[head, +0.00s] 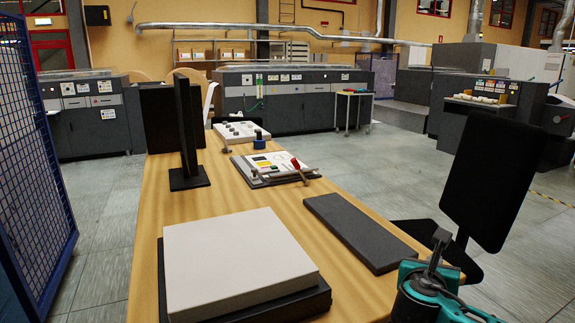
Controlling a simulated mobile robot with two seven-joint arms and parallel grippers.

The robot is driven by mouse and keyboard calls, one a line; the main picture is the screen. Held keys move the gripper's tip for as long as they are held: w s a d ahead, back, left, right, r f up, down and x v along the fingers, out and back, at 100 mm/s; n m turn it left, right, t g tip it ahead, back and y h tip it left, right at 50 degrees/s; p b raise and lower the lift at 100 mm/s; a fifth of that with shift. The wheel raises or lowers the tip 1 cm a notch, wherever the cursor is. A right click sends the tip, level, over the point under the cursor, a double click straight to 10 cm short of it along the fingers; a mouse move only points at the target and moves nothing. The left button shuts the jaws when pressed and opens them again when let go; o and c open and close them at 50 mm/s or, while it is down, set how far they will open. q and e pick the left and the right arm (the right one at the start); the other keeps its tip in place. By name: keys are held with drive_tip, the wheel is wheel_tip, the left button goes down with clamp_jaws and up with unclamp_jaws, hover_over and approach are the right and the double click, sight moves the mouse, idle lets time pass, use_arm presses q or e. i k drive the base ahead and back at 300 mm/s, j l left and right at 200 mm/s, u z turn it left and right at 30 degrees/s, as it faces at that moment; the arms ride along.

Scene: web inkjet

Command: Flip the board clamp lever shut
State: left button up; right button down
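A small board fixture (262,181) sits on the far half of the wooden table, with a pale panel, a yellow patch and dark edges. A red lever-like part (296,163) stands tilted at its right side, close to a tan bar; at this size I cannot tell exactly how far the lever is open. My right gripper (440,240) is at the lower right, over the table's right edge, well short of the fixture and touching nothing that I can see. Its fingers are dark and seen almost edge-on, so their opening is unclear. My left gripper is not in view.
A pale slab on a black base (240,258) fills the near table (148,240). A dark flat pad (358,232) lies right of it. A black monitor (188,135) stands left, a white control panel (243,131) behind. A black chair (492,175) stands at the right.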

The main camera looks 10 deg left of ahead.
sight(295, 163)
drive_tip(key=j+z, duration=0.15)
drive_tip(key=j, duration=0.2)
drive_tip(key=k+j+z, duration=0.2)
drive_tip(key=j, duration=0.15)
drive_tip(key=j+z, duration=0.15)
drive_tip(key=j, duration=0.25)
drive_tip(key=k+j+z, duration=0.3)
drive_tip(key=j, duration=0.3)
drive_tip(key=i+j, duration=0.15)
drive_tip(key=j, duration=0.3)
drive_tip(key=i+j, duration=0.1)
drive_tip(key=j, duration=0.3)
drive_tip(key=i+j, duration=0.25)
drive_tip(key=j, duration=0.2)
drive_tip(key=i+j, duration=0.25)
drive_tip(key=j, duration=0.2)
drive_tip(key=i+j+u, duration=0.1)
drive_tip(key=i+j, duration=0.15)
drive_tip(key=j, duration=0.15)
drive_tip(key=i+j, duration=0.25)
drive_tip(key=j, duration=0.2)
